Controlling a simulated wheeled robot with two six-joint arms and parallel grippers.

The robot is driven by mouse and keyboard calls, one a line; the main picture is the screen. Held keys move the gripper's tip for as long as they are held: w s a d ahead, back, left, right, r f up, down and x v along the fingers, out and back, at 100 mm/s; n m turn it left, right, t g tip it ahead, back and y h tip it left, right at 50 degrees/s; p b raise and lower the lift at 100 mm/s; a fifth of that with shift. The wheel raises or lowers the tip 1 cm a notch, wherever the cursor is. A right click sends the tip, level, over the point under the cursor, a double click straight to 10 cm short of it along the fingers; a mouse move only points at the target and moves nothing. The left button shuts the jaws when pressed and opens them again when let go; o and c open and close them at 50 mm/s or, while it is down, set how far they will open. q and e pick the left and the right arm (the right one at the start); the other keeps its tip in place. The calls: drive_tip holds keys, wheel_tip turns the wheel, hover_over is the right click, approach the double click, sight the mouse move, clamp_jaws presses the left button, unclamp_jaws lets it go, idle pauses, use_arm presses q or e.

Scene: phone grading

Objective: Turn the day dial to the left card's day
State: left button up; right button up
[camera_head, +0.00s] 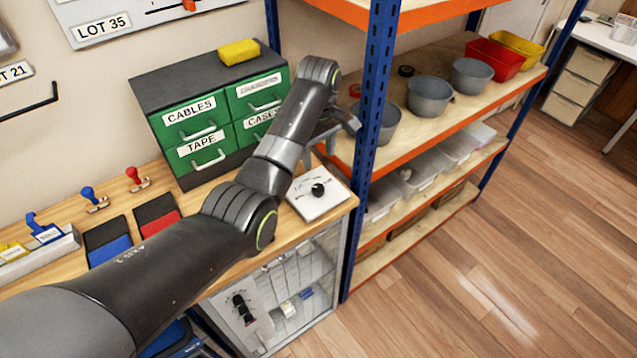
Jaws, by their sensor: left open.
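The day dial is a black knob (318,189) on a white plate (308,207) at the right end of the wooden counter. Marks on the plate are too small to read. My left gripper (332,138) is open and empty, above and beyond the dial, near the blue shelf post, and apart from the knob. My left forearm crosses the counter in front of the drawer cabinet. I cannot make out a card showing a day. My right gripper is not in view.
A green drawer cabinet (207,124) with a yellow block (239,52) on top stands behind my arm. The blue shelf post (373,110) is close by on the right. Stamps (133,177) and ink pads (157,214) lie on the left counter. Shelves hold grey bowls (429,95).

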use_arm(q)
hover_over(318, 188)
wheel_tip(318, 188, down, 6)
drive_tip(key=shift+r+p, duration=0.1)
drive_tip(key=shift+p, duration=0.3)
wheel_tip(318, 188, down, 4)
drive_tip(key=shift+r, duration=0.2)
drive_tip(key=shift+w+f, duration=0.1)
drive_tip(key=shift+f, duration=0.55)
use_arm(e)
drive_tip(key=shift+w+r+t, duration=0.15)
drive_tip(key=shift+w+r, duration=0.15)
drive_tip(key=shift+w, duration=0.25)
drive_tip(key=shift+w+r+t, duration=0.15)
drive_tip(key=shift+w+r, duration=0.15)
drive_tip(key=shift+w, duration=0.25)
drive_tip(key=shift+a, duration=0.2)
use_arm(q)
drive_tip(key=shift+c, duration=0.9)
drive_tip(key=c, duration=0.8)
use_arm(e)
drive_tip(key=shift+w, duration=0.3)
